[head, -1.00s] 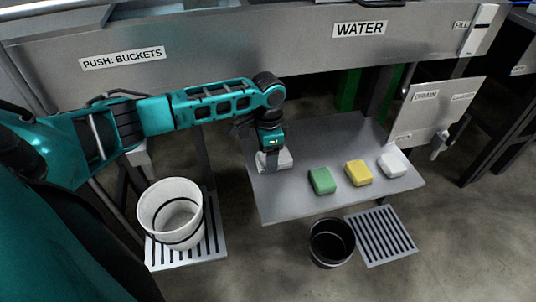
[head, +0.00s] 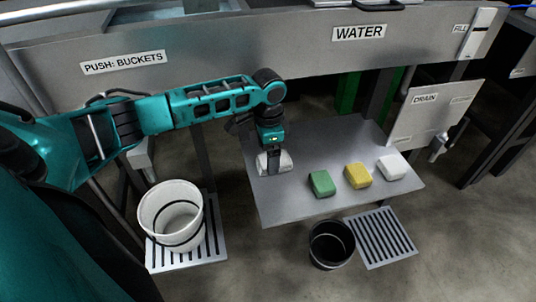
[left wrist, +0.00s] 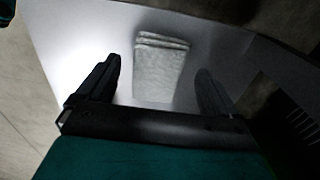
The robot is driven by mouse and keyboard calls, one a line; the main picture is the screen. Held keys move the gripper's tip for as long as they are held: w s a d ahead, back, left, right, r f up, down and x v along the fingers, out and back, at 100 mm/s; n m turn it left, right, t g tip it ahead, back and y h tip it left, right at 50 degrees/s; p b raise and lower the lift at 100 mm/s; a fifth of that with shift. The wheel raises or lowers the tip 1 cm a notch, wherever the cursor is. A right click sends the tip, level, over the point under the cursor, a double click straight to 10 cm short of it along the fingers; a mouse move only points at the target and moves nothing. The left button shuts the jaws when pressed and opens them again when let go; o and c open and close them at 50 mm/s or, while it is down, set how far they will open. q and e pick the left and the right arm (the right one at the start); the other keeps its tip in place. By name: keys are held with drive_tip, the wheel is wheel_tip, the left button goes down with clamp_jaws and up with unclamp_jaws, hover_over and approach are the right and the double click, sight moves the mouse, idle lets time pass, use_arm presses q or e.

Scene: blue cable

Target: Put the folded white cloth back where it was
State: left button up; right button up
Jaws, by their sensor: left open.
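A folded white cloth (head: 285,162) lies on the left part of the grey metal shelf (head: 300,206). My left gripper (head: 272,167) points down at it and hides part of it in the head view. In the left wrist view the cloth (left wrist: 160,72) shows its stacked folds between the two spread fingers of the left gripper (left wrist: 158,70). Gaps show on both sides, so the gripper is open and not holding it. My right gripper is not in view.
Green (head: 321,183), yellow (head: 358,175) and white (head: 392,166) folded pieces lie in a row on the shelf's right part. A white bucket (head: 170,212) stands on a grate at lower left. A black bucket (head: 331,244) stands below the shelf's front edge.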

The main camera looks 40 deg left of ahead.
use_arm(q)
wheel_tip(320, 180, up, 11)
drive_tip(key=p, duration=0.2)
drive_tip(key=shift+f, duration=0.15)
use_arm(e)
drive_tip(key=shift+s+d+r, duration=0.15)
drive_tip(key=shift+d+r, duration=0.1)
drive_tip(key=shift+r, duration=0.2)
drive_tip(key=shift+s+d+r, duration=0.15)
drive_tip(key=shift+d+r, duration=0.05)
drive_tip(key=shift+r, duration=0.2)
